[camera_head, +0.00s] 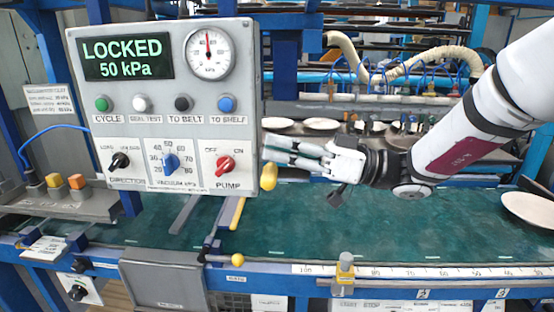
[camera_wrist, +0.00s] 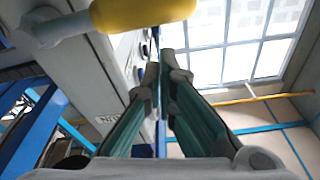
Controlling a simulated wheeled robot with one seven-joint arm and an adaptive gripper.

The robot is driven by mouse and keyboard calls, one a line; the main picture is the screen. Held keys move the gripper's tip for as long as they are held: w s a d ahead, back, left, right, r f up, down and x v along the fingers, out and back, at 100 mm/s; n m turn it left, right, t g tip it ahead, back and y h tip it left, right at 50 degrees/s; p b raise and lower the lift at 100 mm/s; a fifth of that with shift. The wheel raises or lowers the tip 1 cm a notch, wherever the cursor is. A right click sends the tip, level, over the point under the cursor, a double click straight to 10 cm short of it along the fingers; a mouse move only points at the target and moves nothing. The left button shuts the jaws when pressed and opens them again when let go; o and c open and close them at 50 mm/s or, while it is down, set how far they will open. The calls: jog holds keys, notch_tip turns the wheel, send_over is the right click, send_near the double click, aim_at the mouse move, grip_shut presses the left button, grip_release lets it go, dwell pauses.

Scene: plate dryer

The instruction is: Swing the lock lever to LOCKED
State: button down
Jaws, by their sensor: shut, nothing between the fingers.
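The control panel (camera_head: 190,78) stands at left, and its green display (camera_head: 124,57) reads LOCKED and 50 kPa. A lever with a yellow grip (camera_head: 269,177) sits at the panel's lower right edge. In the wrist view its yellow grip (camera_wrist: 142,13) and grey mount (camera_wrist: 45,27) cross the top left. My gripper (camera_head: 270,148) is shut and empty, its tips pointing left beside the panel's right edge, just above the yellow grip in the head view. In the wrist view the closed fingers (camera_wrist: 162,75) lie below the grip, apart from it in the picture. Contact cannot be told.
A green belt (camera_head: 370,228) runs below, with a pale plate (camera_head: 530,208) at right. Several plates stand on a rack behind my arm. A yellow ball knob (camera_head: 238,258) and a yellow bar (camera_head: 237,213) are below the panel. A red pump knob (camera_head: 225,165) is near my fingertips.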

jog(key=d+b, duration=0.1)
jog(key=d, duration=0.8)
jog(key=shift+s+d, duration=0.2)
jog(key=shift+d, duration=0.1)
jog(key=shift+f, duration=0.1)
